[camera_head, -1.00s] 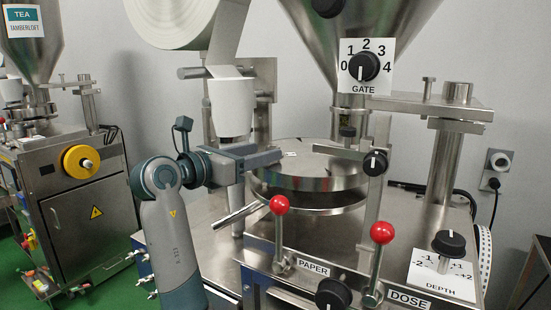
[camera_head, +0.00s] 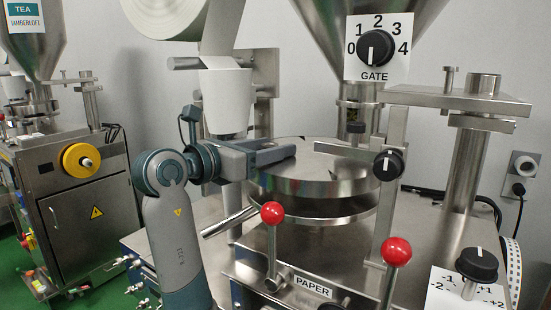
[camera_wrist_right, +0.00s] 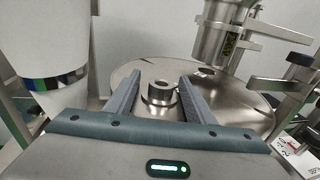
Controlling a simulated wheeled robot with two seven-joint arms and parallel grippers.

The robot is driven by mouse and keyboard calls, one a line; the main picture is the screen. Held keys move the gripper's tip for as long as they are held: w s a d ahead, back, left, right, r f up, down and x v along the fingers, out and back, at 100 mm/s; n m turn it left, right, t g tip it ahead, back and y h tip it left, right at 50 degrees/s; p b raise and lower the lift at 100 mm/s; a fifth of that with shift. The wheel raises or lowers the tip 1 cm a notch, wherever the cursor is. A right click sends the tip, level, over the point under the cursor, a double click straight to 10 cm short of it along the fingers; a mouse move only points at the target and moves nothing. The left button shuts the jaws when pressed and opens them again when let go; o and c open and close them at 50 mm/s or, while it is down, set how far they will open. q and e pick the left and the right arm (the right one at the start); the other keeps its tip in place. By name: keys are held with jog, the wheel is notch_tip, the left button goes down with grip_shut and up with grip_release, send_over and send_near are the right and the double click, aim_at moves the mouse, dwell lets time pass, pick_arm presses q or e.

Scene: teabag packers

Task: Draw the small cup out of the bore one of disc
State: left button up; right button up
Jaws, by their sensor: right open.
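The round metal disc (camera_head: 345,165) sits on the machine in the head view, and it fills the middle of the right wrist view (camera_wrist_right: 230,110). A small metal cup (camera_wrist_right: 161,94) with a round opening stands up from the disc in the right wrist view. Whether its lower part sits in a bore cannot be seen. My right gripper (camera_head: 292,150) reaches over the disc from the left. Its open fingers (camera_wrist_right: 160,75) lie on either side of the cup, with a gap visible on both sides. In the head view the cup is not visible. My left gripper is not in view.
A metal hopper outlet (camera_wrist_right: 222,38) and a bracket stand right of the fingers. A white paper funnel (camera_head: 228,98) is close behind my right wrist.

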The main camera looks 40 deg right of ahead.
jog(key=shift+s+a+r, duration=0.1)
jog(key=shift+s+a, duration=0.05)
jog(key=shift+c, duration=0.3)
jog(key=c, duration=0.8)
jog(key=shift+o, duration=0.2)
jog(key=shift+r+p, duration=0.2)
jog(key=shift+p, duration=0.1)
